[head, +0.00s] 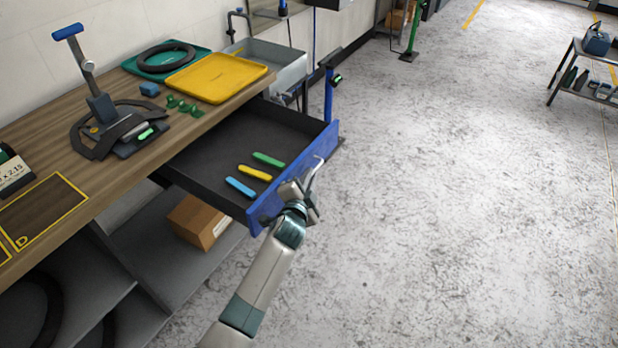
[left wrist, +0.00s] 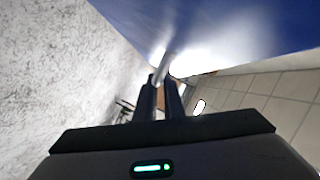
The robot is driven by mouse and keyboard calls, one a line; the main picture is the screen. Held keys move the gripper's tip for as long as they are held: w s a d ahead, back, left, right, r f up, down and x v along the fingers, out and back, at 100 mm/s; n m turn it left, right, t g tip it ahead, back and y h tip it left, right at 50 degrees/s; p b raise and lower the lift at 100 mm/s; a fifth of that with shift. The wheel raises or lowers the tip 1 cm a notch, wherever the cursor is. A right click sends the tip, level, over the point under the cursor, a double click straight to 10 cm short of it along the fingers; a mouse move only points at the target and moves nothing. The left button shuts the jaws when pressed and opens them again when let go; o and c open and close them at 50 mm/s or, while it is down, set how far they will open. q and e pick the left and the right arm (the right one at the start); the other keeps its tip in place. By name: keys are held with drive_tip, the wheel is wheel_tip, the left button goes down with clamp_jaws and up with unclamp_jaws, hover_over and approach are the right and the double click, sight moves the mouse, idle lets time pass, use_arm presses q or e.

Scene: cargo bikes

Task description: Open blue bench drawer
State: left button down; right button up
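The blue-fronted bench drawer (head: 303,178) is pulled far out of the wooden bench (head: 62,155), so its dark inside shows. Blue, yellow (head: 255,172) and green flat tools lie in it. The drawer's pale bar handle (head: 316,172) is on the outer side of the front; it also shows in the left wrist view (left wrist: 164,66). My left gripper (head: 306,196) is at the handle. In the left wrist view its two dark fingers (left wrist: 160,92) are close together with the bar between their tips. The blue front fills the top there. My right gripper is not in view.
Yellow tray (head: 216,77), teal tray and a dark stand with a blue top (head: 100,105) are on the bench. A cardboard box (head: 198,222) is on the shelf under the drawer. A blue post (head: 328,95) stands behind the drawer.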

use_arm(q)
drive_tip(key=c, duration=1.9)
unclamp_jaws()
drive_tip(key=shift+o, duration=0.2)
